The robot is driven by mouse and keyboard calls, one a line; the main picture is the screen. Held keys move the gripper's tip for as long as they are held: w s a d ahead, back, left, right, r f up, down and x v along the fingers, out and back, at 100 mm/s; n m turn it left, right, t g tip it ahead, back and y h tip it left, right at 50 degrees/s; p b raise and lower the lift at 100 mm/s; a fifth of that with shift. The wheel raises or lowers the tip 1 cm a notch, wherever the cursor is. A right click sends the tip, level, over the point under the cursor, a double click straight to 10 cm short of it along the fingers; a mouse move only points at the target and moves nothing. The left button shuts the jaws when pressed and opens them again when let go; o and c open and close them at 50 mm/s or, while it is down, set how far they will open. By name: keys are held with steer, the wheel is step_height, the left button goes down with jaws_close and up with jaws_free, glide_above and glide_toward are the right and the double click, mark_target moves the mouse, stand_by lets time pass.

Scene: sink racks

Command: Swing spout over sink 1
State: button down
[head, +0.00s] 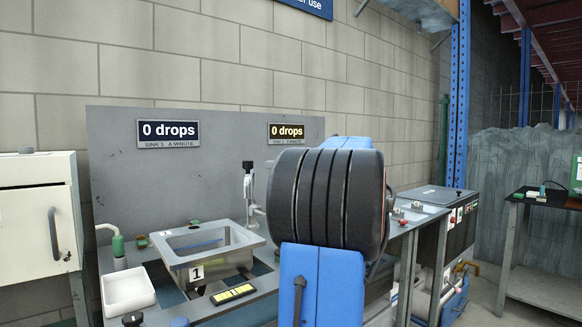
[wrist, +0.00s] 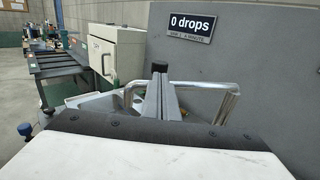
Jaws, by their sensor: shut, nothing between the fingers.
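Sink 1 is a steel basin (head: 163,243) with a "1" label on its front, left of centre in the head view. An upright metal post with a black top (head: 249,185) stands behind its right side. In the wrist view a bent chrome spout (wrist: 200,84) runs across the middle, with a thicker upright part at its right and a downturned left end. My gripper (wrist: 160,72) is shut and empty; its fingers cross in front of the spout's line. I cannot tell if they touch it. My arm hides the gripper in the head view.
A grey back panel (head: 110,170) carries two "0 drops" signs, the left one marked sink 1 (head: 168,133). A pale cabinet (head: 35,225) is at far left. My arm hides the area right of the sink.

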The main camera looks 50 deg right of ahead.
mark_target(246, 175)
steer(key=shift+x, duration=1.8)
steer(key=shift+a, duration=0.15)
steer(key=shift+m+t+h, duration=0.4)
steer(key=shift+m+h, duration=0.1)
steer(key=shift+h, duration=0.2)
steer(key=w+a, duration=0.3)
steer(key=a, duration=0.1)
steer(key=shift+w, duration=0.3)
steer(key=shift+w+a, duration=0.35)
steer(key=shift+a, duration=0.05)
steer(key=shift+r, duration=0.1)
